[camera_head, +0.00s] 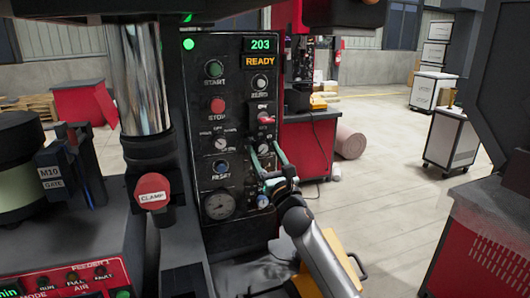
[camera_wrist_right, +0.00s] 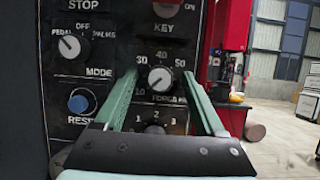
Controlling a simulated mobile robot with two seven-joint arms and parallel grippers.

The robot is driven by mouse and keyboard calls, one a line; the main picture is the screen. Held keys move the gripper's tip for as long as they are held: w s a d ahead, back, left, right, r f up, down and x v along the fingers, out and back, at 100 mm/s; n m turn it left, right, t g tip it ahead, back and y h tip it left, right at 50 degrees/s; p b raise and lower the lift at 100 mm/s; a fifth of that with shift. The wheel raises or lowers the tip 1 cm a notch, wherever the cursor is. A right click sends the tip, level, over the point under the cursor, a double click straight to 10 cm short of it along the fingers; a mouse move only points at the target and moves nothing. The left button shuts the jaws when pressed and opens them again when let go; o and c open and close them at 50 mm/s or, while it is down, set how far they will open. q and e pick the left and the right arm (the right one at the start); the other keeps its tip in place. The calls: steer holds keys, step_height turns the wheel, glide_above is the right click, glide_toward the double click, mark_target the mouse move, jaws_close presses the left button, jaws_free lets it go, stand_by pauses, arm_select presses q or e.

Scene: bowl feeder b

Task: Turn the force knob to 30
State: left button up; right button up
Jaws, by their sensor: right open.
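The force knob (camera_wrist_right: 160,79) is a small round knob on the black control panel (camera_wrist_right: 100,20), with a scale around it on which 30, 40 and 50 can be read. Its pointer seems to face the lower left, but the exact setting is hard to read. My right gripper (camera_wrist_right: 160,80) has green fingers and is open. In the wrist view its fingers appear on either side of the knob, with gaps between. In the head view the right gripper (camera_head: 265,149) reaches the panel's lower right, and the force knob (camera_head: 263,149) shows between its fingers. My left gripper is out of view.
Nearby are the mode knob (camera_wrist_right: 69,46), the blue reset button (camera_wrist_right: 78,103), the key switch (camera_head: 266,119) and a numbered dial (camera_wrist_right: 154,129) below. Open floor (camera_head: 390,150) is at right.

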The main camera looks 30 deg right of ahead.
jaws_close()
stand_by(0.5)
